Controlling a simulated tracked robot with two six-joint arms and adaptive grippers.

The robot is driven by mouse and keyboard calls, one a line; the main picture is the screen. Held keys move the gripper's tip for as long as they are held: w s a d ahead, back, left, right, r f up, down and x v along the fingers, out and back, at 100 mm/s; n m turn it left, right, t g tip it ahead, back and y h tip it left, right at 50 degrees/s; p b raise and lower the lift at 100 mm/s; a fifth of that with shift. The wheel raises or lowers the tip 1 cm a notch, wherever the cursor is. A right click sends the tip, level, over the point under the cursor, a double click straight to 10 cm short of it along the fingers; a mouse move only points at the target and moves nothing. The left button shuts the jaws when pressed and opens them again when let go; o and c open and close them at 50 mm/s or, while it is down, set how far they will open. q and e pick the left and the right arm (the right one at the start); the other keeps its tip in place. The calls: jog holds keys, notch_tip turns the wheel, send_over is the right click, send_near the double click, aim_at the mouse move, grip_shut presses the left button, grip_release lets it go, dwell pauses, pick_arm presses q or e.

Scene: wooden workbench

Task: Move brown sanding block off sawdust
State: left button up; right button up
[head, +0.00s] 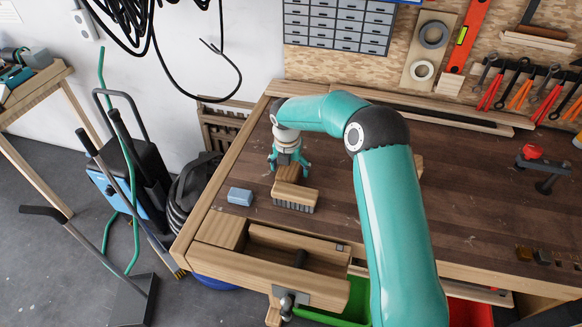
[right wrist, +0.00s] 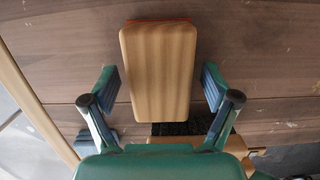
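The brown sanding block (right wrist: 158,75) is a tan wood-grained block with a reddish layer at its far edge. It lies on the workbench in the right wrist view. In the head view the sanding block (head: 288,173) shows partly below my gripper, just behind a brush. My right gripper (head: 289,163) is over it, pointing down. In the right wrist view the gripper's fingers (right wrist: 160,88) stand open on either side of the block, with a gap at each side. I cannot make out a clear sawdust patch; only pale specks show on the bench. My left gripper is not in view.
A wooden brush (head: 295,196) with dark bristles lies close in front of the block. A blue block (head: 240,196) lies to the left. An open drawer or vise recess (head: 300,250) is at the front edge.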

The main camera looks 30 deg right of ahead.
aim_at(288, 171)
notch_tip(288, 171, up, 12)
jog(key=s+a+b, duration=0.1)
jog(key=shift+a, duration=0.15)
dwell(0.5)
jog(key=shift+s, duration=0.1)
